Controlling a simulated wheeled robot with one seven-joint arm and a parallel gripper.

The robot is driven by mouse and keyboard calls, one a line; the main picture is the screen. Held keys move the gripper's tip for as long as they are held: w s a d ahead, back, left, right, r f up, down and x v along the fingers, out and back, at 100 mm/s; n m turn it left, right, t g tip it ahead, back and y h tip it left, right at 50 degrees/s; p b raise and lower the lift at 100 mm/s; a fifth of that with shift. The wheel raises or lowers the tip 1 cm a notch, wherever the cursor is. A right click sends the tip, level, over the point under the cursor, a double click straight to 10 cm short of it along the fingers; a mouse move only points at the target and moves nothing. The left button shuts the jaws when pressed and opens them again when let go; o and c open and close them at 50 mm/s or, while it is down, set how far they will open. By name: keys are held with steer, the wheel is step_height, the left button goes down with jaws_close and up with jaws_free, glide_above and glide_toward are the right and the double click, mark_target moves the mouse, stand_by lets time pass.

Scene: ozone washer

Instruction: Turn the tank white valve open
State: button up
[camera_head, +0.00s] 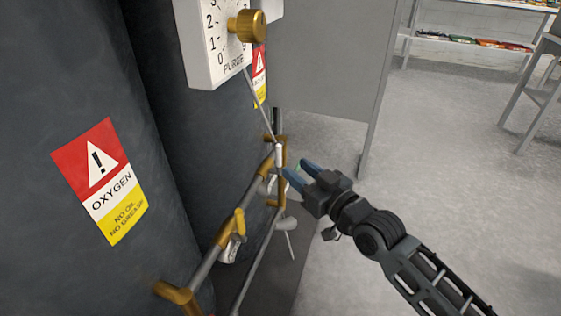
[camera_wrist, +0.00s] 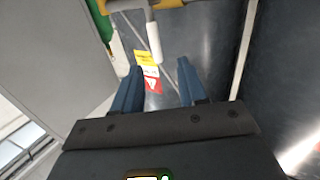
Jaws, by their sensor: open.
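A brass pipe assembly (camera_head: 238,222) with several white or pale handles runs along the dark tanks in the head view. One upright white valve handle (camera_head: 279,155) is just left of my gripper's fingertips. In the wrist view this white handle (camera_wrist: 154,43) hangs from a brass fitting (camera_wrist: 168,4), beyond the fingertips and roughly between their lines, nearer the left finger. My gripper (camera_head: 297,170) is open, its blue fingers (camera_wrist: 160,68) apart with nothing between them. I see no contact with the handle. Another pale lever (camera_head: 286,223) shows lower down.
Two dark tanks (camera_head: 85,160) fill the left, with red, white and yellow oxygen labels (camera_head: 100,180). A white purge dial box (camera_head: 212,45) with a brass knob (camera_head: 247,26) hangs above the pipes. A grey panel (camera_head: 325,55) stands behind. The floor (camera_head: 450,170) to the right is clear.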

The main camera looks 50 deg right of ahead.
mark_target(281, 155)
steer(key=shift+d+b+x, duration=0.15)
steer(key=shift+b+x, duration=0.15)
steer(key=shift+x, duration=1.9)
steer(key=shift+d+b+x, duration=0.15)
steer(key=shift+b+x, duration=0.15)
steer(key=shift+x, duration=1.95)
steer(key=shift+s+f, duration=0.1)
steer(key=shift+s, duration=0.05)
steer(key=shift+c, duration=0.4)
jaws_close()
